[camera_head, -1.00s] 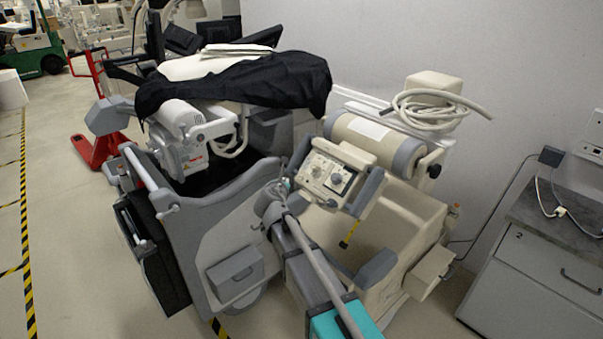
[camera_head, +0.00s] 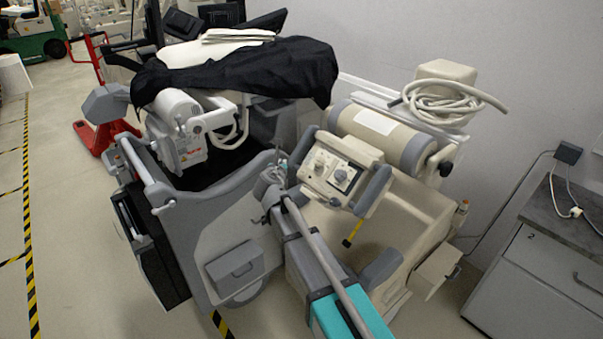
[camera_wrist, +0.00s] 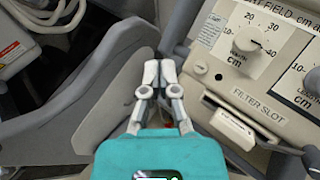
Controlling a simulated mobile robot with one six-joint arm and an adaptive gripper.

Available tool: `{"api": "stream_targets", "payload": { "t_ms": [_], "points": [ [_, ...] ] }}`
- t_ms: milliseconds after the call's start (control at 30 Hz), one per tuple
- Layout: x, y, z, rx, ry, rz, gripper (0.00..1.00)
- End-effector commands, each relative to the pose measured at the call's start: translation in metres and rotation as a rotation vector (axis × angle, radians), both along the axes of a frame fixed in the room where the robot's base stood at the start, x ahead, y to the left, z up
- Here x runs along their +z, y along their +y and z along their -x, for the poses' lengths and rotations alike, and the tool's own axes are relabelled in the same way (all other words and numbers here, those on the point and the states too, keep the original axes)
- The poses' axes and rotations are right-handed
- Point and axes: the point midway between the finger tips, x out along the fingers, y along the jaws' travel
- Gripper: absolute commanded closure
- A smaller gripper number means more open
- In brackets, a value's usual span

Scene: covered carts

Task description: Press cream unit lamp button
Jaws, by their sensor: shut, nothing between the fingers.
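The cream unit (camera_head: 410,215) stands right of centre against the wall, with a tilted control panel (camera_head: 338,170) bearing two round dials. In the wrist view the panel (camera_wrist: 275,60) shows a dial (camera_wrist: 253,43) and the words "FILTER SLOT" at the right. My gripper (camera_wrist: 159,73) is shut and empty, its fingertips left of the panel's left edge and apart from the dials. In the head view my gripper (camera_head: 281,166) is small, beside the panel's left side. I cannot make out a lamp button for certain in either view.
A grey cart (camera_head: 225,225) stands close on the left, with a black cover (camera_head: 240,75) over its top. A coiled hose (camera_head: 445,103) lies on the cream unit's top. A grey cabinet (camera_head: 540,270) stands at the right. Open floor lies at the far left.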

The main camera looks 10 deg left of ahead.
Motion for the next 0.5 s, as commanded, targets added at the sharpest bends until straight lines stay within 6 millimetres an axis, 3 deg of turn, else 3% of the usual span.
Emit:
{"api": "stream_targets", "payload": {
  "t_ms": [500],
  "points": [
    [-0.027, -0.014, -0.019, 0.0, 0.0, 0.0, 1.0]
  ]
}}
